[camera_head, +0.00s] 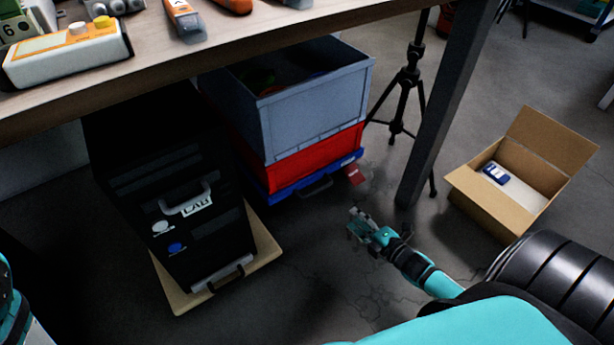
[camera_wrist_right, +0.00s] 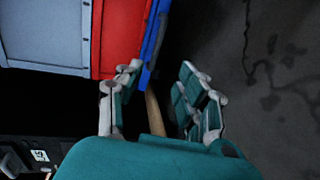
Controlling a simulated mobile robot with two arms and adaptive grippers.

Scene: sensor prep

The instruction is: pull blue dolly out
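The blue dolly (camera_head: 284,196) sits on the floor under the table, beneath a red crate (camera_head: 310,158) and a grey-blue crate (camera_head: 318,108). A dark handle (camera_head: 316,188) is on its front edge. My right gripper (camera_head: 357,226) is low over the floor, in front and to the right of that handle, apart from it. In the right wrist view my right gripper (camera_wrist_right: 157,85) has its fingers spread with nothing held; the blue dolly's edge (camera_wrist_right: 154,42) lies beyond the fingertips. My left gripper is not visible; only a bit of my left arm shows at the lower left.
A black LAB case (camera_head: 190,150) stands on a wooden dolly (camera_head: 262,252) left of the blue dolly. A table leg (camera_head: 445,105) and a black tripod (camera_head: 405,85) stand at the right. An open cardboard box (camera_head: 485,205) is farther right. Floor in front is clear.

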